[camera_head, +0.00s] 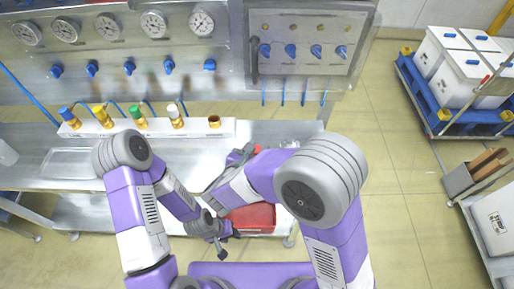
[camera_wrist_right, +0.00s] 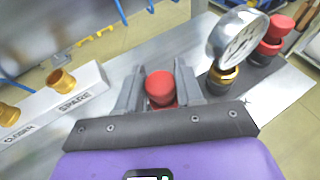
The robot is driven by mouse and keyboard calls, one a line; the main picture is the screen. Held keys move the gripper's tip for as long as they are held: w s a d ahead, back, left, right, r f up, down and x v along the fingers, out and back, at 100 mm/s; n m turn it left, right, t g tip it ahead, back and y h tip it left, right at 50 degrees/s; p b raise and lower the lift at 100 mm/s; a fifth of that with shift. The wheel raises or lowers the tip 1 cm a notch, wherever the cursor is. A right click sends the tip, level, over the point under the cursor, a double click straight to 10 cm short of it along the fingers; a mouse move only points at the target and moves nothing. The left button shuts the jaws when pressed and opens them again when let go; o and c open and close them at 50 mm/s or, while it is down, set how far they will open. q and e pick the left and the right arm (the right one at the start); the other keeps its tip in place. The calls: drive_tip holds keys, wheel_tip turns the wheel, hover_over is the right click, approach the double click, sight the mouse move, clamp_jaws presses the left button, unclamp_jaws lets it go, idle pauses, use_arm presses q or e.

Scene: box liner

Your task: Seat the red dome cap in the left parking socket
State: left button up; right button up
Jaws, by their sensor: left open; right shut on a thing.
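The red dome cap (camera_wrist_right: 160,86) is between the two grey fingers of my right gripper (camera_wrist_right: 158,92), which is shut on it. In the head view, my right gripper (camera_head: 249,148) is over the right part of the bench, partly behind my own arm. My left gripper (camera_head: 220,243) is lower, open and empty, near a red box (camera_head: 255,218). In the right wrist view, a dark base (camera_wrist_right: 248,82) stands right of the held cap. I cannot tell which socket is the left parking one.
A white rail (camera_wrist_right: 84,86) marked SPARE carries brass fittings (camera_wrist_right: 60,80) left of my right gripper. The same rail (camera_head: 195,128) also holds several coloured-top fittings. A panel with blue valves (camera_head: 290,50) stands behind. The bench (camera_head: 75,165) is largely clear at left.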

drive_tip(key=shift+f+b, duration=0.5)
drive_tip(key=shift+f, duration=0.2)
drive_tip(key=o, duration=1.1)
drive_tip(key=shift+r, duration=0.1)
drive_tip(key=p+v, duration=0.1)
drive_tip(key=v, duration=0.6)
drive_tip(key=shift+s, duration=0.3)
drive_tip(key=shift+a, duration=0.1)
